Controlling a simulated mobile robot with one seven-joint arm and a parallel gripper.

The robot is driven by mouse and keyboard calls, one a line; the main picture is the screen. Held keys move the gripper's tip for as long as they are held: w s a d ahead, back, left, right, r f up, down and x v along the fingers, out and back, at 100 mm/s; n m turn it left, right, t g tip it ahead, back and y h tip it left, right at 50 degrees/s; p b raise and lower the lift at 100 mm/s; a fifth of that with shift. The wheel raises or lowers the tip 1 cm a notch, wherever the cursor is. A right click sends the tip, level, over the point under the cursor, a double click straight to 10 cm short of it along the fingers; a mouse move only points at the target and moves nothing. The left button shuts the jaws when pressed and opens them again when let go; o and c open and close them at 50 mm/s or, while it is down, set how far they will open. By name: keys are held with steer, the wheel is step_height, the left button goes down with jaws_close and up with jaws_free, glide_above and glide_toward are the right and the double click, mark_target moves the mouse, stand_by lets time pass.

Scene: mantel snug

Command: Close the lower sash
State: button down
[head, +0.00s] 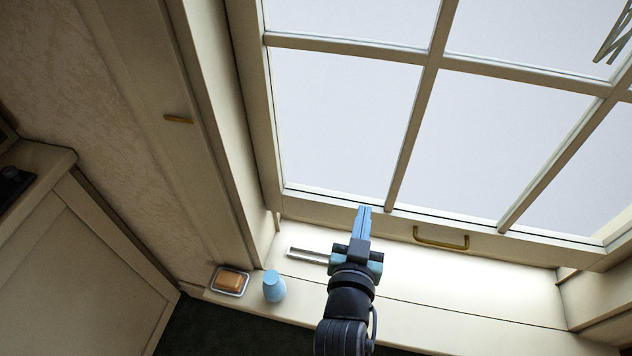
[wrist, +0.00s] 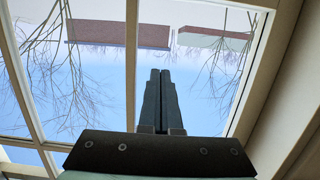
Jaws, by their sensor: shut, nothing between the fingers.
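The lower sash (head: 325,212) is a cream window frame with several panes, and its bottom rail runs across the middle of the head view. A brass handle (head: 441,240) sits on that rail, to the right of my gripper. My gripper (head: 364,209) is shut and empty, its blue fingertips overlapping the rail left of the handle; I cannot tell whether they touch it. In the wrist view the closed fingers (wrist: 160,73) point at the glass, and sash bars (wrist: 22,75) show at left. The gap between rail and sill is hard to judge.
The cream sill (head: 450,290) holds a short metal bar (head: 307,255) left of my gripper, a light-blue vessel (head: 274,287) and a dish with orange soap (head: 230,281). A cream cabinet (head: 80,265) stands at left. The sill right of my gripper is clear.

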step_height(320, 180, down, 4)
steer(key=a, duration=0.1)
steer(key=b, duration=0.1)
glide_above(361, 201)
steer(key=s, duration=0.4)
steer(key=shift+w+a+f+g, duration=0.1)
steer(key=shift+a+f+g, duration=0.1)
steer(key=shift+f, duration=0.25)
steer(key=shift+w+a+f+g, duration=0.1)
steer(key=shift+a+f, duration=0.05)
steer(key=shift+f, duration=0.3)
steer(key=f+b, duration=0.2)
steer(key=f, duration=0.1)
steer(key=shift+w+f, duration=0.2)
steer(key=shift+f, duration=0.35)
steer(key=shift+f, duration=0.15)
step_height(361, 201, down, 18)
steer(key=b, duration=1.8)
steer(key=shift+s+b, duration=0.15)
steer(key=shift+b, duration=0.25)
